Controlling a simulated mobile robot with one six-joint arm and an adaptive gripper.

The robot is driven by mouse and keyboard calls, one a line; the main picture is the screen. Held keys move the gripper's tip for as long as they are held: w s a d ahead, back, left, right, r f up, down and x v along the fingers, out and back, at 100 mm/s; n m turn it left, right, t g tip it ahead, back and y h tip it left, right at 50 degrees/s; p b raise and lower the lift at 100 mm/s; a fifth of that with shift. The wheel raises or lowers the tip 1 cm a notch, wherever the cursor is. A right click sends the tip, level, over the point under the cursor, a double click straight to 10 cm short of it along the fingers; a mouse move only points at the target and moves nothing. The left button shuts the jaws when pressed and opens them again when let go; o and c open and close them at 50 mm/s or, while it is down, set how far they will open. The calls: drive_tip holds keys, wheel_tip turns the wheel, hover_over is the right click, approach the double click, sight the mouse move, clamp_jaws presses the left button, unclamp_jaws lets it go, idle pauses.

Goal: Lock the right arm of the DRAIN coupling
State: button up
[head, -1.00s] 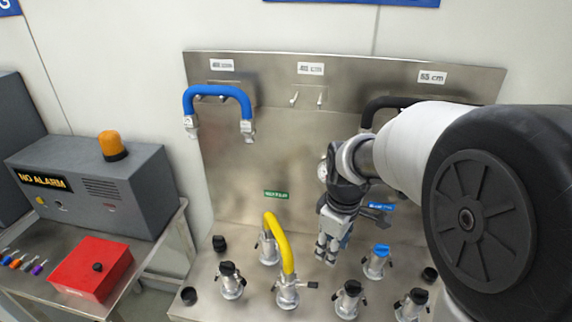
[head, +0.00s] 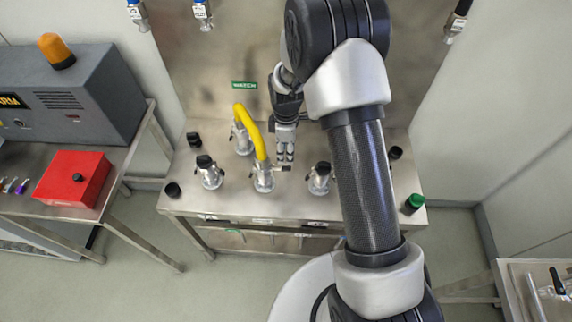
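A yellow hose (head: 252,128) arches between a back coupling (head: 243,139) and a front coupling (head: 263,180) on the steel bench. No DRAIN label is readable, so I cannot tell by text which coupling is DRAIN. A small dark arm (head: 283,168) sticks out to the right from the front coupling. My gripper (head: 285,157) points down just above and behind this arm, right of the hose. Whether it touches the arm is unclear. Its fingers look close together, but the gap between them is too small to judge.
Black-capped couplings stand left (head: 210,172) and right (head: 319,178) of the front coupling. A green WATER label (head: 244,85) is on the steel back panel. A green cap (head: 415,202) is at the bench's right corner. A red box (head: 73,179) is on the left table.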

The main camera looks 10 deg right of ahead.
sight(286, 168)
wheel_tip(286, 168, down, 8)
drive_tip(key=shift+f+b, duration=0.1)
drive_tip(key=shift+b, duration=0.3)
clamp_jaws()
idle(0.3)
